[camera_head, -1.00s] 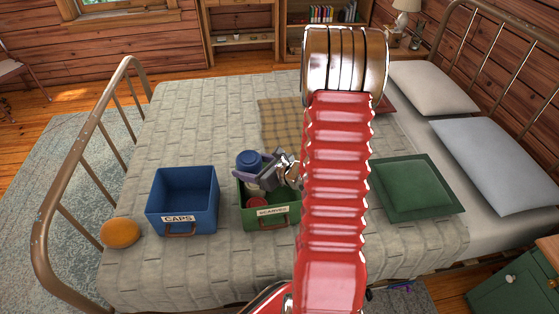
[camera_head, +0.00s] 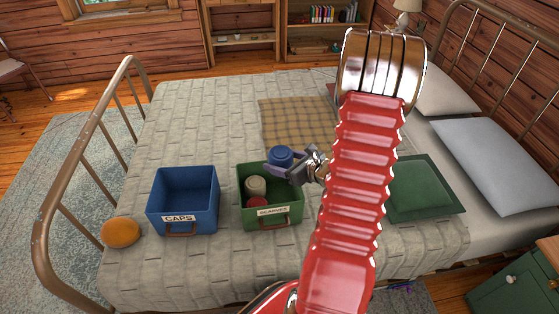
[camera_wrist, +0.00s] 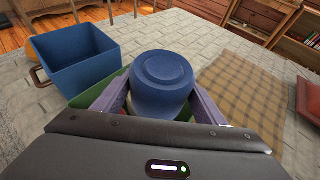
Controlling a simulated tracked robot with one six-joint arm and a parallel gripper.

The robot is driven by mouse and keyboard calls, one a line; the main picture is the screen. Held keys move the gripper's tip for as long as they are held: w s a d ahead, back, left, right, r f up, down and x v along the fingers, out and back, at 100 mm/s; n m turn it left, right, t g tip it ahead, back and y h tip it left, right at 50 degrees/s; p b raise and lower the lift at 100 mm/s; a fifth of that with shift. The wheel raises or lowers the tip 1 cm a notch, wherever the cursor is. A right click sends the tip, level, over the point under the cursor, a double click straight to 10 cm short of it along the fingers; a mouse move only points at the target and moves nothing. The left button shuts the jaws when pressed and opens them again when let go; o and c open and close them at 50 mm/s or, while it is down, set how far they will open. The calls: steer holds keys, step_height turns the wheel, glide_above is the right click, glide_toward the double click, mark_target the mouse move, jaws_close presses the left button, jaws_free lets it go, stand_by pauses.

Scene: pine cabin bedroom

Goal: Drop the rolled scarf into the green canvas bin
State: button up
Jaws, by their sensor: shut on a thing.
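A blue rolled scarf (camera_head: 280,154) is held upright between the fingers of my gripper (camera_head: 284,166), which is shut on it. In the head view it appears over the back right edge of the green canvas bin (camera_head: 297,212), labelled SCARVES. The exact height above the rim is hard to tell. A beige roll (camera_head: 256,186) and a red roll (camera_head: 258,203) lie inside the bin. In the wrist view the blue scarf (camera_wrist: 163,78) fills the middle between both fingers and hides most of the green bin (camera_wrist: 97,92).
A blue bin (camera_head: 185,190) labelled CAPS stands left of the green bin, with an orange round thing (camera_head: 120,233) beside it. A plaid cloth (camera_head: 290,118) lies behind. A green cushion (camera_head: 425,190) is to the right. My red arm hides part of the bed.

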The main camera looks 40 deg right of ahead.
step_height(320, 180, down, 8)
stand_by(1.0)
stand_by(0.4)
steer(key=o, duration=1.2)
steer(key=shift+s, duration=0.1)
steer(key=v, duration=1.3)
steer(key=shift+s, duration=0.25)
steer(key=shift+d+r, duration=0.1)
